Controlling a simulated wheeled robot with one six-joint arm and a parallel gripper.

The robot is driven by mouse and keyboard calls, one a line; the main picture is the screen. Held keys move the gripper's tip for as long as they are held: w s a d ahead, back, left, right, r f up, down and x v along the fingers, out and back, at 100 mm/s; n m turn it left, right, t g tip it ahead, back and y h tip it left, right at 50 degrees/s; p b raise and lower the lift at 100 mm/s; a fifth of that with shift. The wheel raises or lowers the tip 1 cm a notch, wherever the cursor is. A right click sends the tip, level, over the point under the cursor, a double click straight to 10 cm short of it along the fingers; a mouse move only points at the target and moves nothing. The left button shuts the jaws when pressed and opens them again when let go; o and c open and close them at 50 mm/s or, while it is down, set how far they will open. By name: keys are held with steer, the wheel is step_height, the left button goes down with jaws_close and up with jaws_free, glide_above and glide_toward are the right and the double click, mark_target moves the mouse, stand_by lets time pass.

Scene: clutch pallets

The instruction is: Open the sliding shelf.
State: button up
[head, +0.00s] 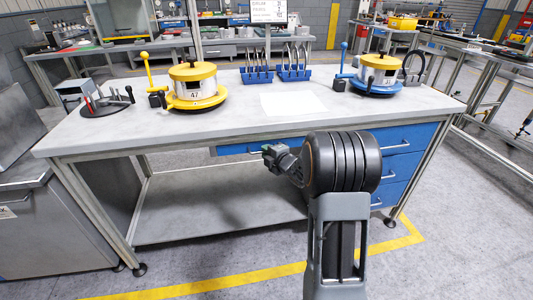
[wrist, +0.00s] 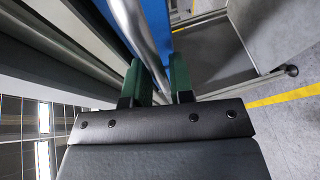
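The sliding shelf seems to be the shallow blue drawer (head: 231,149) under the front edge of the workbench, flush with the bench front as far as it shows. My arm hides its right part. In the head view my gripper (head: 268,152) is at this drawer front. In the wrist view a silver bar handle (wrist: 146,32) runs along the blue front (wrist: 158,28). The two green fingers of my gripper (wrist: 155,78) stand apart on either side of the bar. A narrow gap seems to show beside the bar; contact is unclear.
The grey workbench (head: 230,119) carries two yellow-topped clutch units (head: 194,78) (head: 379,67) and blue racks (head: 257,77). Blue drawers (head: 400,140) with silver handles are at the right. A lower shelf (head: 210,213) lies beneath. The floor in front is clear, with a yellow line (head: 220,283).

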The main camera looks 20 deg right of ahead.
steer(key=shift+w, duration=0.3)
jaws_close()
stand_by(0.3)
